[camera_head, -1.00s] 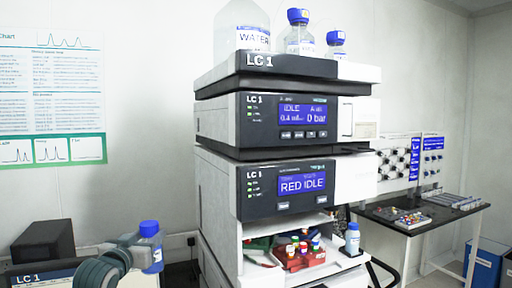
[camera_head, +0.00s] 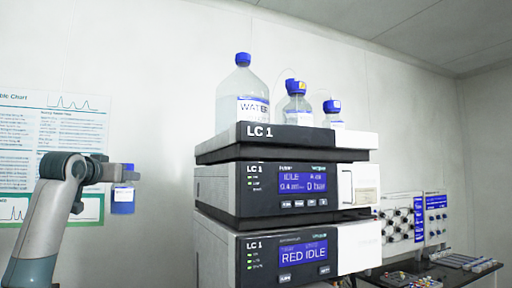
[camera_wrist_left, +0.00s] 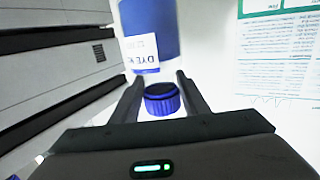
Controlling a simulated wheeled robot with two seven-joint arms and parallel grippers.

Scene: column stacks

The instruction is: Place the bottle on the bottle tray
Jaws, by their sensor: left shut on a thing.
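The blue bottle (camera_head: 123,207) hangs upright below my left gripper (camera_head: 128,172), left of the LC 1 stack, in front of the wall. My left gripper is shut on the bottle near its top; the fingers hide part of its neck. In the left wrist view its blue cap (camera_wrist_left: 162,100) sits between the fingers, and its blue body (camera_wrist_left: 150,28) carries a white "DYE" label. The bottle tray (camera_head: 300,138) is the top unit of the stack, with a dark front marked "LC 1". My right gripper is not in view.
On the tray stand a large WATER bottle (camera_head: 243,92), a clear blue-capped bottle (camera_head: 297,106) and a smaller one (camera_head: 333,112). Two display modules (camera_head: 290,184) sit below. A bench (camera_head: 440,274) stands at right. The tray's left front looks bare.

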